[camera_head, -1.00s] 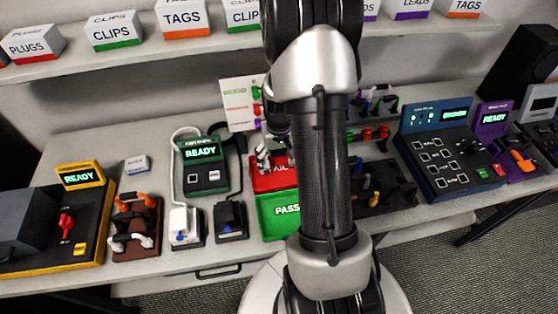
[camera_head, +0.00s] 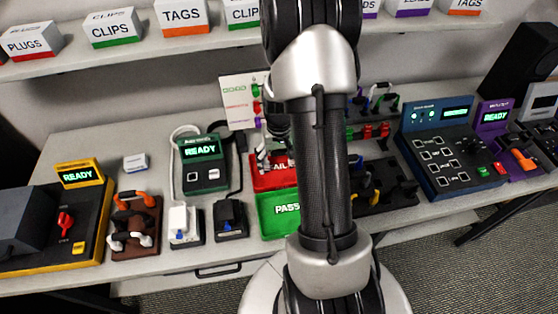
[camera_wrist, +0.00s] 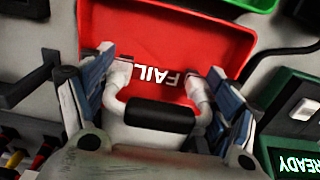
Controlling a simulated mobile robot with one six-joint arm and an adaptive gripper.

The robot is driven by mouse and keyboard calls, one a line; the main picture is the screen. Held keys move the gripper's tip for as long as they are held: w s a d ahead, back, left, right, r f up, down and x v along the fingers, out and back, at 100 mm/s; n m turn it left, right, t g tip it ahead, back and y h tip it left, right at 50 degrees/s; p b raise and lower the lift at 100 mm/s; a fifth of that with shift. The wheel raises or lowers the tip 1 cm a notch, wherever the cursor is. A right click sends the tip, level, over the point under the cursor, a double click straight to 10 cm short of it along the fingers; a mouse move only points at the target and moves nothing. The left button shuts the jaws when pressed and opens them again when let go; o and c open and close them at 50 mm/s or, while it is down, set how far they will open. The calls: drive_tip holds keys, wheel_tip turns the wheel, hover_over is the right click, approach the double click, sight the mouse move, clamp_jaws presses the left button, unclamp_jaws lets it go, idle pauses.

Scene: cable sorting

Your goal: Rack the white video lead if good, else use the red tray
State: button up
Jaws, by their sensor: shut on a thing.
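My gripper (camera_wrist: 157,95) is shut on a white lead (camera_wrist: 115,100) with a thick black middle part (camera_wrist: 160,116). Its blue-grey fingers stand on either side of the lead's white ends. The lead is over the red tray (camera_wrist: 215,40), whose floor reads FAIL; I cannot tell whether it touches the floor. In the head view, my gripper (camera_head: 270,157) shows at the red tray (camera_head: 270,181), partly hidden by my arm, and the lead is hard to make out. The green PASS tray (camera_head: 275,228) is in front of the red one.
A green tester (camera_head: 203,176) reading READY stands left of the trays, with a white socket block (camera_head: 185,224) and a black one (camera_head: 230,218). A brown rack (camera_head: 136,228) holds orange and white leads. A black rack (camera_head: 400,190) and blue tester (camera_head: 450,160) stand right.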

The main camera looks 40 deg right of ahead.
drive_tip(key=shift+f+b, duration=0.3)
drive_tip(key=shift+f, duration=0.15)
idle(0.9)
drive_tip(key=o, duration=1.1)
drive_tip(key=shift+r, duration=0.1)
drive_tip(key=shift+r+p, duration=3)
drive_tip(key=shift+r, duration=0.95)
